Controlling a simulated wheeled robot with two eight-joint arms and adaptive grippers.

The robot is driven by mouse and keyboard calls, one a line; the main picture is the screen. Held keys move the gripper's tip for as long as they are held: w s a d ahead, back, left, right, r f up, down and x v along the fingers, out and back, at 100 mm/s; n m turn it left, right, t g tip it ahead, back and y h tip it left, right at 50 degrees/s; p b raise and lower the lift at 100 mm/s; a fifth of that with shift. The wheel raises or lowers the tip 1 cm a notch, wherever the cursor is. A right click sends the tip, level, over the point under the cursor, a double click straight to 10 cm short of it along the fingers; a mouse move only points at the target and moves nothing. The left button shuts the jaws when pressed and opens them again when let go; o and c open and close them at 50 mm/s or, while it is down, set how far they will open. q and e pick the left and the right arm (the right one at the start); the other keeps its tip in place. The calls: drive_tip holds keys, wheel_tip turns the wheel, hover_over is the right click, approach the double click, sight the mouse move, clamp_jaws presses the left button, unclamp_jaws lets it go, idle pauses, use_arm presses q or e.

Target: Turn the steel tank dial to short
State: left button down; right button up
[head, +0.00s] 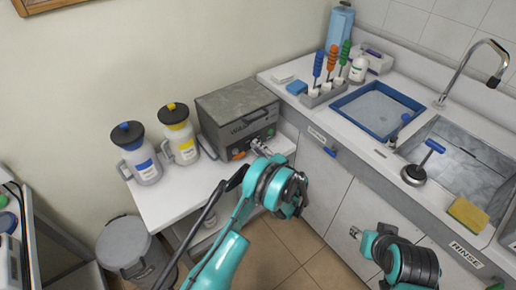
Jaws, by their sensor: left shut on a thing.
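The steel tank (240,98) is a grey metal box with a hinged lid, standing on the white side table against the wall. An orange knob (238,154) shows low on its front panel. My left gripper (259,147) is at the right part of that front panel, shut on a dial there. The gripper hides most of this dial, and its setting and markings are too small to read. My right gripper (355,232) is low at the right, in front of the cabinet doors and away from the tank. Its fingers are too small to judge.
Two white jugs, one blue-banded (146,170) and one yellow-banded (187,151), stand left of the tank. The counter at right holds a blue tray (343,107), brushes and a sink (472,150). A grey bin (125,240) stands on the floor at lower left.

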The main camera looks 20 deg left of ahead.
use_arm(q)
drive_tip(key=shift+n, duration=1.5)
drive_tip(key=c, duration=1.2)
unclamp_jaws()
drive_tip(key=v, duration=1.2)
drive_tip(key=shift+s+a, duration=0.1)
